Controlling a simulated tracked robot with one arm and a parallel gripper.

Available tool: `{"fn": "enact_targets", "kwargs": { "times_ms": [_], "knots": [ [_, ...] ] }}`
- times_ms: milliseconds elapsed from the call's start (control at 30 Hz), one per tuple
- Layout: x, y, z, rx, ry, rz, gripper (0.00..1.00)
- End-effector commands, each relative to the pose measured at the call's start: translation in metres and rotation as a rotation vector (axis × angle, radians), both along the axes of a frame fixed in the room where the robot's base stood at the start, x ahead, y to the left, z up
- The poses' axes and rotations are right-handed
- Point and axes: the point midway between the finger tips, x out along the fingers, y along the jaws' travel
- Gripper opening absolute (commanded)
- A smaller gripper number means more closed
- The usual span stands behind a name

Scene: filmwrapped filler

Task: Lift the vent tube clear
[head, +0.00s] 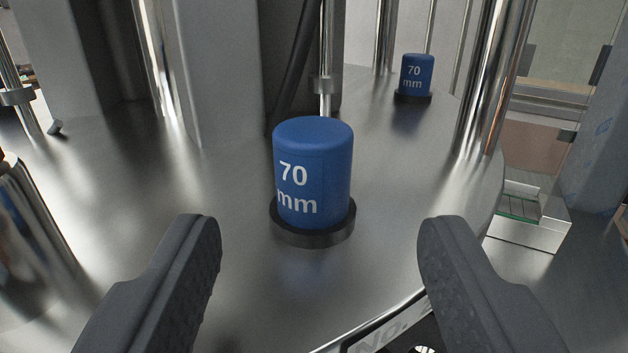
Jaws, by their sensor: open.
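A blue cylinder (328,165) marked "70 mm" stands upright in a black ring (318,236) on the shiny metal disc, in the middle of the head view. A second blue cylinder (416,76) with the same marking stands in its own black ring farther back to the right. No label names the vent tube, so I cannot tell whether either cylinder is it. My gripper (320,230) is open, with its dark fingers wide apart at the lower left and lower right. The nearer cylinder shows between and beyond the fingertips. Neither finger touches it, and the gripper is empty.
The round metal disc (150,205) has bare room around the nearer cylinder. A thick steel column (490,75) rises at the right, and a thin rod (325,60) with a dark cable stands behind. A clear-topped block (525,215) sits beyond the disc's right edge.

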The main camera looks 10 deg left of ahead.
Motion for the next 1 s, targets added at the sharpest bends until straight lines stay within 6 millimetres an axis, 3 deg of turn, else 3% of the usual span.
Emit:
{"fn": "enact_targets", "kwargs": {
  "times_ms": [200,467,733,1000],
  "knots": [
    [0.023,0.003,0.000,0.000,0.000,-0.001,0.54],
    [0.036,0.007,0.001,0.000,0.000,-0.002,0.54],
    [0.068,0.014,0.001,0.000,0.001,-0.003,0.54],
    [0.077,0.016,0.000,0.000,-0.001,-0.003,0.54]
  ]
}}
